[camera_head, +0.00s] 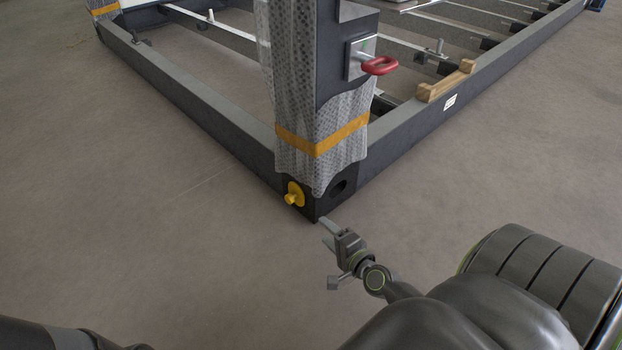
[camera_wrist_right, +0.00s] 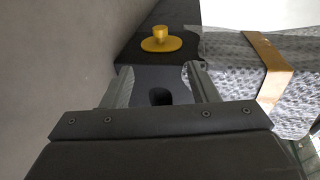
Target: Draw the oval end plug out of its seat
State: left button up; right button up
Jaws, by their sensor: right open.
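The yellow oval end plug (camera_head: 294,195), with a round knob, sits in the left face of the dark corner block at the foot of the wrapped post. It also shows in the right wrist view (camera_wrist_right: 160,42), beyond the fingertips. My right gripper (camera_head: 327,233) is open and empty, just in front of and to the right of the block's lower corner, apart from the plug. In the right wrist view its two fingers (camera_wrist_right: 159,70) stand wide apart with the plug ahead between their lines. The plug's seat is hidden behind its flange. My left gripper is not in view.
An open dark hole (camera_head: 339,188) is in the block's right face. Plastic wrap (camera_head: 322,165) with an orange strap (camera_head: 322,140) hangs close above the plug. A red handle (camera_head: 380,65) juts from the post. Frame beams run back on both sides; the floor in front is clear.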

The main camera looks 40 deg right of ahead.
aim_at(293, 201)
jog(key=b+x, duration=0.2)
jog(key=x, duration=1.3)
jog(key=shift+f+b, duration=0.15)
jog(key=shift+b, duration=0.15)
jog(key=shift+x, duration=0.85)
jog(key=c, duration=1)
